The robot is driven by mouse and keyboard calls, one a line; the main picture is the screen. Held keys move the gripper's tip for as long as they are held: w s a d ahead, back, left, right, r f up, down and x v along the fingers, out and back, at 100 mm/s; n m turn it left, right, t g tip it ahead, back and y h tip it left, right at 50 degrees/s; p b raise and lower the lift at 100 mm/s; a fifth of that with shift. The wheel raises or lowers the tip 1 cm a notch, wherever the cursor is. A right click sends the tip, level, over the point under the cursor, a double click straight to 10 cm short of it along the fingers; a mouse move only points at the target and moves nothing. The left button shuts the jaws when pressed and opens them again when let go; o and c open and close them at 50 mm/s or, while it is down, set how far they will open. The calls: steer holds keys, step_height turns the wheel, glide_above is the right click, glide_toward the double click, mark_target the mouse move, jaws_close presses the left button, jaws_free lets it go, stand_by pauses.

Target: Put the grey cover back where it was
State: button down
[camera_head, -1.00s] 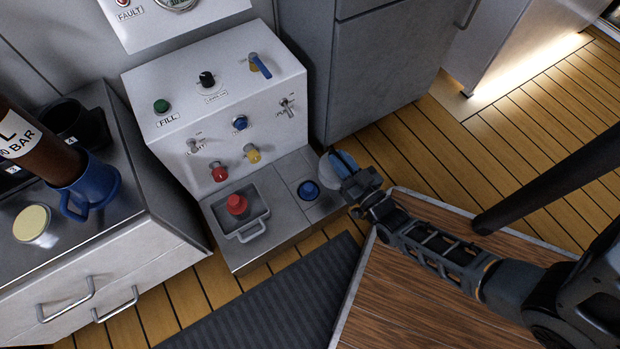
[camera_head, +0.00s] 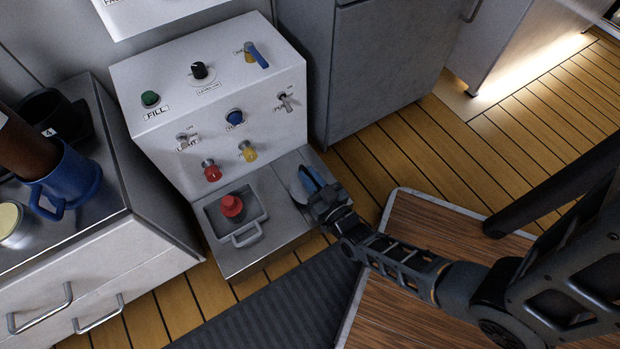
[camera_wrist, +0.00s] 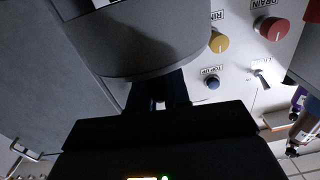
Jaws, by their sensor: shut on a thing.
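The grey cover (camera_head: 298,190) is a round grey piece held by my gripper (camera_head: 313,181), whose blue fingertips show in the head view. It is over the right part of the grey ledge at the foot of the white panel. In the wrist view the cover (camera_wrist: 150,45) fills the upper middle, close in front of the fingers. The blue button on that ledge is hidden behind the cover and gripper. I cannot tell whether the cover touches the ledge or hangs just above it.
A red button (camera_head: 231,206) sits in a grey tray with a handle (camera_head: 246,236), left of my gripper. The white panel (camera_head: 215,105) with knobs and switches rises behind. A wood-topped table (camera_head: 440,235) lies under my arm. A blue mug (camera_head: 68,185) stands on the left counter.

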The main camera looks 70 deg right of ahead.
steer(key=shift+f, duration=0.3)
steer(key=shift+f, duration=0.25)
steer(key=c, duration=1.1)
jaws_free()
steer(key=shift+r, duration=0.1)
steer(key=shift+r, duration=0.5)
steer(key=p+v, duration=0.2)
steer(key=v, duration=1)
